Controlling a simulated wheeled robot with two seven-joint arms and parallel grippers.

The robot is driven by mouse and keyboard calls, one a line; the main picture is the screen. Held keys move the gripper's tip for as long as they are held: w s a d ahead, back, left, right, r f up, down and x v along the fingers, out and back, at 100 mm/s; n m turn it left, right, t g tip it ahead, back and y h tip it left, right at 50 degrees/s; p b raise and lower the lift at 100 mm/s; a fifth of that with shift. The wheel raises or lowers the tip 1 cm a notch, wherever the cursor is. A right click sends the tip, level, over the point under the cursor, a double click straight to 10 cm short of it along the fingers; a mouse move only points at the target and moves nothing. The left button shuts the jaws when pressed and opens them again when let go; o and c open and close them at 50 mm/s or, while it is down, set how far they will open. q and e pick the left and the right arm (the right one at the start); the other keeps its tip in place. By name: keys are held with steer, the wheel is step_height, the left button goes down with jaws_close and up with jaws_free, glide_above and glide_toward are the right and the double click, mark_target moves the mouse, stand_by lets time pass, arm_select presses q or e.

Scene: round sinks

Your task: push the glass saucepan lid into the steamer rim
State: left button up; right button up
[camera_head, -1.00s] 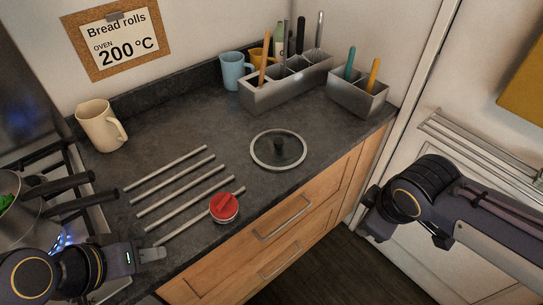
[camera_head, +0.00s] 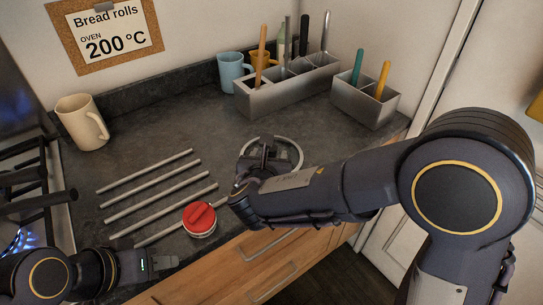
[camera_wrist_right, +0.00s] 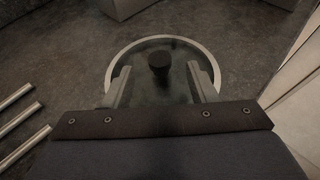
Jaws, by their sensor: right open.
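The glass saucepan lid (camera_head: 299,152) lies flat on the dark worktop, partly covered by my right gripper (camera_head: 263,160) in the head view. In the right wrist view the lid (camera_wrist_right: 190,43) shows its pale rim and dark knob (camera_wrist_right: 159,62). My right gripper (camera_wrist_right: 161,85) is open and empty. Its two fingers are over the lid, on either side of the knob; contact cannot be told. My left gripper (camera_head: 160,263) is low at the left near the worktop's front edge; its jaw opening is unclear. I cannot make out a steamer rim.
Several metal rods (camera_head: 145,171) lie left of the lid, with a red-topped timer (camera_head: 199,218) nearby. A cream mug (camera_head: 82,122) stands at the back left. Grey utensil holders (camera_head: 290,92) and a blue mug (camera_head: 231,72) stand behind. The hob (camera_head: 20,238) has a blue flame.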

mark_target(270, 152)
steer(key=x, duration=0.3)
steer(key=shift+w+f, duration=0.15)
steer(key=shift+w, duration=0.1)
jaws_close()
